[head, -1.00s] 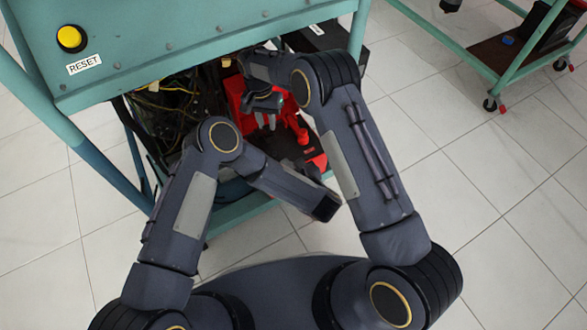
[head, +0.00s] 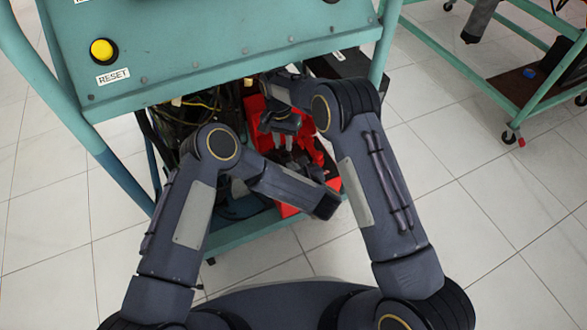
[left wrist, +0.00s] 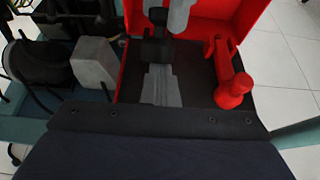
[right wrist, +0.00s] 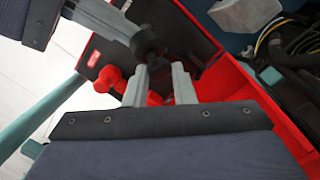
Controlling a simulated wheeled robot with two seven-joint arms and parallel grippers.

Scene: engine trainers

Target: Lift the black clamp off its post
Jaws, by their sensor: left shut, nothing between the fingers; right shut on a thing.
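The black clamp (right wrist: 150,45) is a small dark piece at the fingertips of my right gripper (right wrist: 159,70), which is shut on it. It also shows in the left wrist view (left wrist: 155,50), just beyond the tips of my left gripper (left wrist: 160,70). My left gripper is shut and empty; whether its tips touch the clamp I cannot tell. A red post (left wrist: 230,80) with a rounded end stands beside the grippers in the red tray (left wrist: 250,12); it also shows in the right wrist view (right wrist: 110,78). The clamp's lower side and any contact with a post are hidden.
The teal engine stand (head: 220,60) overhangs the red tray, with a yellow RESET button (head: 101,50) on its panel. Wires and dark engine parts (head: 185,125) crowd the tray's left. Another teal cart (head: 500,85) stands at right. White floor lies open between.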

